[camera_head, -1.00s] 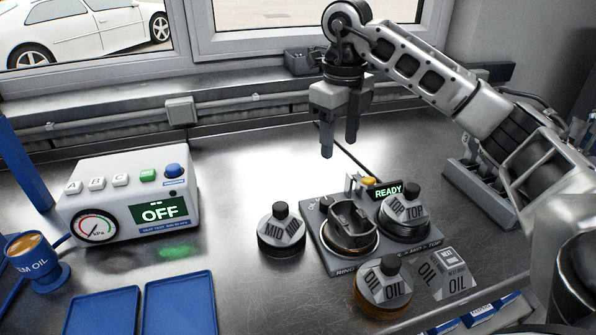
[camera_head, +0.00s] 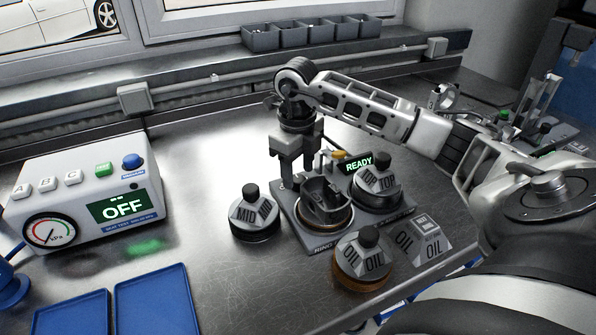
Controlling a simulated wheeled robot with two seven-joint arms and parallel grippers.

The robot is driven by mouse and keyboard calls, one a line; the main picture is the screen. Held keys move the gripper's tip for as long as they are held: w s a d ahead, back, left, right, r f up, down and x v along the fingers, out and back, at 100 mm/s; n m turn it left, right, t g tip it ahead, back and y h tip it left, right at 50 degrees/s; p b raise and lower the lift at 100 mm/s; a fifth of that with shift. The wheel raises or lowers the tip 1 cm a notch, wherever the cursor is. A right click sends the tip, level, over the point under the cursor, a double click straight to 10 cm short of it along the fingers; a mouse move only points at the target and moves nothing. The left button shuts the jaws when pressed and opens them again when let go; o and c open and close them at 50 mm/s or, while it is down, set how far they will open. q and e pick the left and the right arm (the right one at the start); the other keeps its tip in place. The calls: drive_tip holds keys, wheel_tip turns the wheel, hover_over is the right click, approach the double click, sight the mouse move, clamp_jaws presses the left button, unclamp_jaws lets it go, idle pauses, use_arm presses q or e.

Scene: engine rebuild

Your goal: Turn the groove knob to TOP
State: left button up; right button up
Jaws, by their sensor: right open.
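The ring station (camera_head: 314,242) is a dark grey block holding an open cylindrical holder (camera_head: 325,205) and a lit READY display (camera_head: 359,163). A small yellow part (camera_head: 338,154) sits beside the display, at the station's back; I cannot tell for sure if it is the groove knob, nor its setting. My right gripper (camera_head: 301,181) is open and points down at the back left of the station, fingers close to the holder and left of the yellow part. It grips nothing visible. My left gripper is out of view.
Black-knobbed pots stand around: MID (camera_head: 254,217) at left, TOP (camera_head: 377,184) at right, OIL (camera_head: 362,259) in front. A gauge box (camera_head: 85,207) reading OFF and blue trays (camera_head: 157,302) are at left. Table between box and MID is clear.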

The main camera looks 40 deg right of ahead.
drive_tip(key=shift+f, duration=0.75)
drive_tip(key=c, duration=1)
drive_tip(key=m, duration=0.5)
drive_tip(key=shift+r+m, duration=0.1)
drive_tip(key=shift+m, duration=0.2)
drive_tip(key=m, duration=0.5)
drive_tip(key=shift+w, duration=0.1)
drive_tip(key=shift+d+m+p, duration=0.1)
drive_tip(key=shift+m+p, duration=0.2)
